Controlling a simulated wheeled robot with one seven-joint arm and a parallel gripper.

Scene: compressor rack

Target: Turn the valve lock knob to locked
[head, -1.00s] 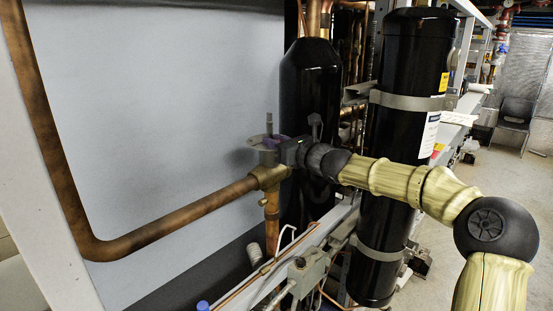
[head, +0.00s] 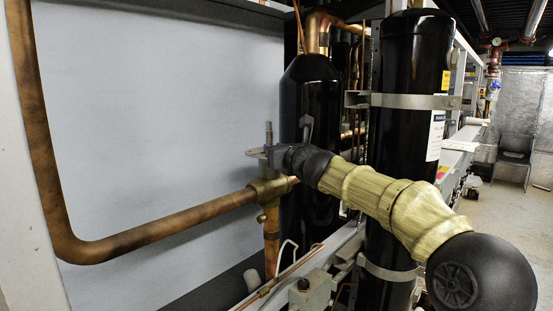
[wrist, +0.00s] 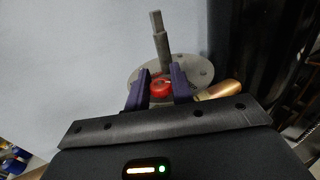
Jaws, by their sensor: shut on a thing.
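The valve lock knob (wrist: 160,88) is a small red round knob in the wrist view, in front of the valve's grey upright stem (wrist: 160,42). My gripper (wrist: 159,80) has a purple finger on each side of the knob and is shut on it. Behind the fingers is a grey round flange (wrist: 200,73) with holes. In the head view, my gripper (head: 272,153) is at the top of the brass valve body (head: 268,190), beside the stem (head: 268,132). The knob is hidden there by the gripper and wrist. I cannot read any lock marking.
A copper pipe (head: 170,228) runs left from the valve. A black cylinder (head: 310,105) stands close behind my wrist, and a larger one (head: 408,70) stands behind my arm. A grey box (head: 312,288) and thin lines lie below. The pale panel (head: 160,90) is at the back left.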

